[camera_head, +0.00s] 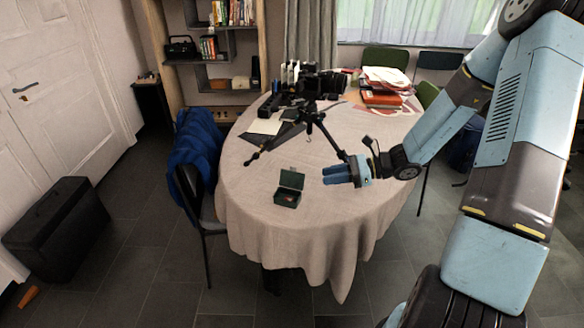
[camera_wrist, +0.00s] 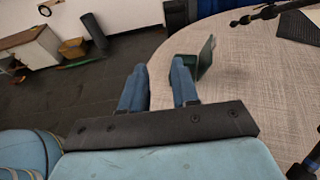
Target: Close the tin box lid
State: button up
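The small dark green tin box (camera_head: 286,198) stands on the round table near its front edge in the head view. Its lid (camera_head: 291,179) is open and stands roughly upright at the back of the box. My gripper (camera_head: 326,176) is to the right of the box, apart from it, with its blue fingers pointing left. In the wrist view my gripper (camera_wrist: 158,64) has a clear gap between its fingers and holds nothing. The lid (camera_wrist: 206,57) shows just beyond the right finger, which hides part of the box.
The table (camera_head: 250,225) has a pale cloth. A black tripod with a camera (camera_head: 315,90) stands behind the box, one leg reaching close to my gripper. Papers and red books (camera_head: 381,97) lie farther back. A chair with a blue jacket (camera_head: 195,150) stands at the left.

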aim_at(293, 168)
jog(key=w+d+f+m+t+y, duration=0.2)
jog(key=w+f+m+t, duration=0.3)
jog(key=w+m, duration=0.15)
jog(key=shift+m+t, duration=0.3)
jog(key=shift+m, duration=0.25)
jog(key=x, duration=1.3)
jog(key=shift+s+a+f, duration=0.25)
jog(key=shift+a, duration=0.25)
grip_shut()
